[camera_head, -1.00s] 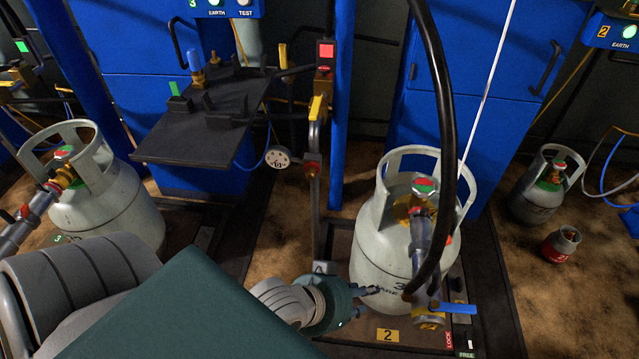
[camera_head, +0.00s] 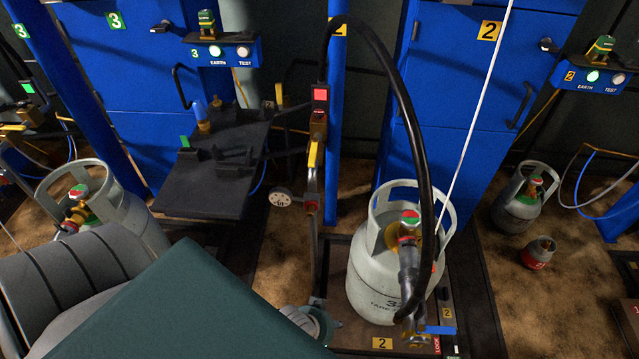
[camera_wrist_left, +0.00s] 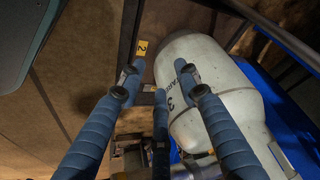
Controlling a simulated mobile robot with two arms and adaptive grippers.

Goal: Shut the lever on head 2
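Head 2 (camera_head: 409,272) is a metal filling head on a black hose. It hangs at the front of a pale grey cylinder (camera_head: 372,284) on scale 2. Its blue lever (camera_head: 437,330) sticks out to the right at the bottom, near the picture's lower edge. My left gripper shows only in part in the head view, low and left of the cylinder, behind my own arm. In the left wrist view my left gripper (camera_wrist_left: 155,86) has its blue fingers spread, with nothing held. The grey cylinder (camera_wrist_left: 190,60) lies just beyond them. My right gripper is not in view.
A blue post (camera_head: 338,180) and a gauge pipe (camera_head: 312,180) stand left of the cylinder. The black hose (camera_head: 408,110) arches over it. A dark shelf (camera_head: 215,160) is further left.

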